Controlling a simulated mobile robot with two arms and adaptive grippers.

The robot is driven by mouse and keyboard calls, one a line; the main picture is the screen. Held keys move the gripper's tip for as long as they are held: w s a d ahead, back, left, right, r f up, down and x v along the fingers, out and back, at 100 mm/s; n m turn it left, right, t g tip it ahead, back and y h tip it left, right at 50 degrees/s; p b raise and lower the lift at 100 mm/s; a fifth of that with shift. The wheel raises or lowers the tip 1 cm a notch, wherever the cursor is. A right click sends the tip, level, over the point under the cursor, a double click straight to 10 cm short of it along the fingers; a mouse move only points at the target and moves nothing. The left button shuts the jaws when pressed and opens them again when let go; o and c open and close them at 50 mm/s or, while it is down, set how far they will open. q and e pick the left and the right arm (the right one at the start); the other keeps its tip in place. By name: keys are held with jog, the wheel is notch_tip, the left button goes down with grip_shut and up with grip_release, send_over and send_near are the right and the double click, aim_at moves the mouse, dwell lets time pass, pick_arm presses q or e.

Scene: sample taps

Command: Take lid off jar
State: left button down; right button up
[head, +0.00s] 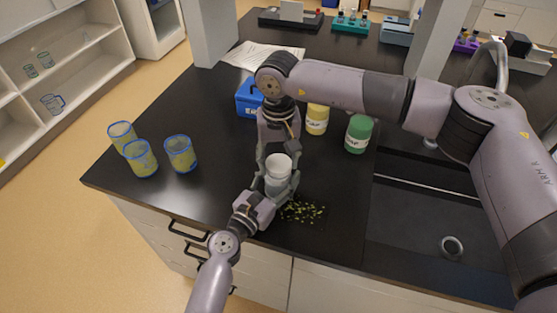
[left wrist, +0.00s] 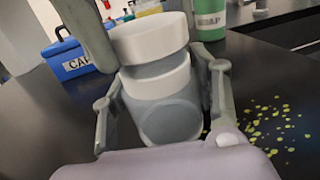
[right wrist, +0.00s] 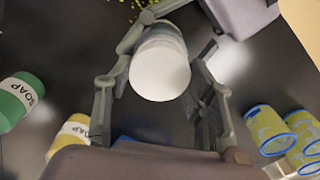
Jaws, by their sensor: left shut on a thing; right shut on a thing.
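The jar (head: 275,188) is a grey translucent cylinder with a white upper band, upright above the counter's front part; it fills the middle of the left wrist view (left wrist: 168,118). My left gripper (head: 270,194) is shut on the jar body, a finger on each side. The white lid (head: 278,162) is above it, also in the left wrist view (left wrist: 148,40) and from above in the right wrist view (right wrist: 160,70). A grey band shows between lid and white band; I cannot tell if they are apart. My right gripper (right wrist: 168,52) is shut around the lid, its contact partly hidden.
Yellow-green bits (head: 303,212) lie scattered right of the jar. A blue box (head: 247,98), a yellow container (head: 317,119) and a green container (head: 358,133) stand behind. Several blue-rimmed glasses (head: 181,154) stand at left. A sink (head: 430,225) is at right.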

aim_at(279, 163)
jog(key=shift+r, duration=0.65)
jog(key=shift+r, duration=0.1)
jog(key=shift+r, duration=1.9)
pick_arm(q)
jog(key=c, duration=0.5)
grip_release()
jog(key=shift+s, duration=0.1)
